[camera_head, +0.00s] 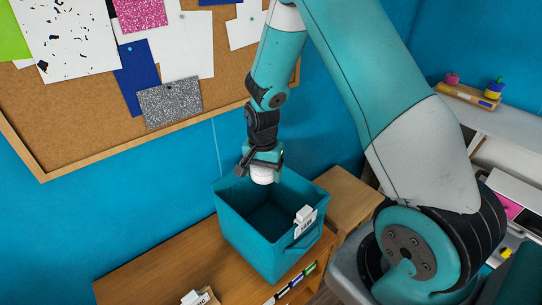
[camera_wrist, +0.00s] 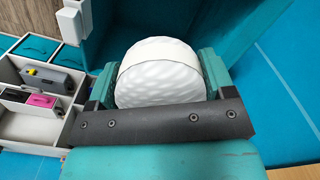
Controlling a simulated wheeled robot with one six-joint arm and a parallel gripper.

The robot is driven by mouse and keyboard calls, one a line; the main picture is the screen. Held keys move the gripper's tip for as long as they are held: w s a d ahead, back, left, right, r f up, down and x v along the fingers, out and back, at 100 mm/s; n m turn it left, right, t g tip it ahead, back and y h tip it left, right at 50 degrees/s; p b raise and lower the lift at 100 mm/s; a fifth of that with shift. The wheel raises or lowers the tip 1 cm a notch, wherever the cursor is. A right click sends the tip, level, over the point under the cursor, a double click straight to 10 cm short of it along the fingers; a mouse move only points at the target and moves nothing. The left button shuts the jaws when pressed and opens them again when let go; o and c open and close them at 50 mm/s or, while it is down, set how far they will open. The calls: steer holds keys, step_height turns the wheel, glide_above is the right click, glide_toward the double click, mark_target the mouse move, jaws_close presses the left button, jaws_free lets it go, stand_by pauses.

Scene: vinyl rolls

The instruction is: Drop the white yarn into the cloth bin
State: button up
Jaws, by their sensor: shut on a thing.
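The white yarn (camera_wrist: 160,75) is a round white ball with a band around it, held between the fingers of my gripper (camera_wrist: 160,85) in the wrist view. In the head view my gripper (camera_head: 262,168) points down, with the yarn (camera_head: 262,176) showing below it. The teal cloth bin (camera_head: 268,255) stands open on a wooden surface. The gripper and yarn are over the back left part of the bin's opening in the head view; their exact height above the rim is hard to tell. The bin looks empty where its inside shows.
The bin sits on a wooden bench (camera_head: 185,265) with a white label clip (camera_head: 304,215) on its front rim. A cork board (camera_head: 105,115) hangs on the blue wall behind. White shelves (camera_head: 500,125) stand at the right.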

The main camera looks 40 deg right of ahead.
steer(key=d+m, duration=0.1)
steer(key=m, duration=0.1)
steer(key=d+r+m+p, duration=0.1)
steer(key=m, duration=0.2)
steer(key=d+r+m, duration=0.1)
steer(key=m, duration=0.2)
steer(key=f+m+b, duration=0.1)
steer(key=f, duration=0.1)
steer(key=f+m+b, duration=0.1)
steer(key=f, duration=0.1)
steer(key=d+f+m+b, duration=0.1)
steer(key=m+b, duration=0.1)
steer(key=shift+s+f, duration=0.1)
steer(key=shift+f, duration=0.3)
steer(key=o, duration=0.9)
step_height(320, 180, up, 18)
steer(key=b, duration=0.2)
steer(key=shift+f, duration=0.25)
